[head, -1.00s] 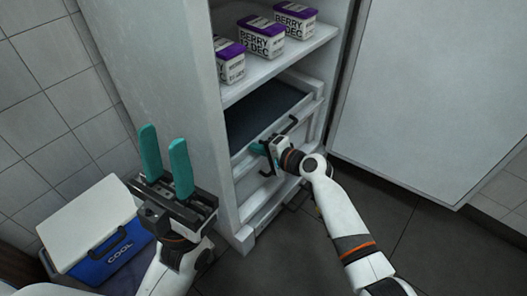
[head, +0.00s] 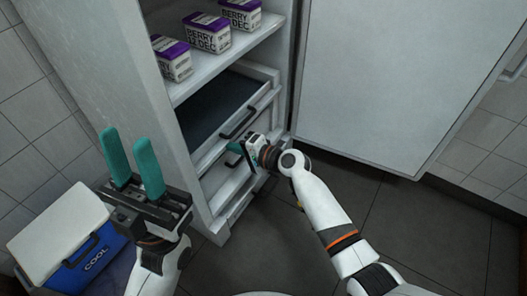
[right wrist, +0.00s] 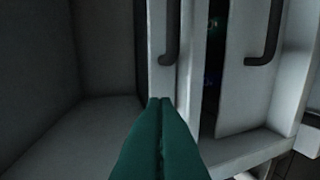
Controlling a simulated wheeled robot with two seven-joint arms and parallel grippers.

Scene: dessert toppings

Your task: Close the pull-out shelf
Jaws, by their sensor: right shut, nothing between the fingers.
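The pull-out shelf (head: 212,108) is a dark flat tray in the white fridge, below a shelf of cartons. Its pale front carries a black handle (head: 238,123), and the dark tray surface is exposed from above. My right gripper (head: 235,148) is at the front of the unit, just below that handle. In the right wrist view its teal fingers (right wrist: 160,102) are pressed together and empty, pointing at a pale front panel with a dark handle (right wrist: 170,40). Contact cannot be told. My left gripper (head: 126,140) is open and empty, left of the fridge.
A white drawer (head: 222,188) with its own dark handle lies below the shelf. Purple-lidded berry cartons (head: 207,34) stand above. The fridge door (head: 400,80) is open at the right. A blue and white cooler (head: 88,258) is at lower left. Grey floor in front is free.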

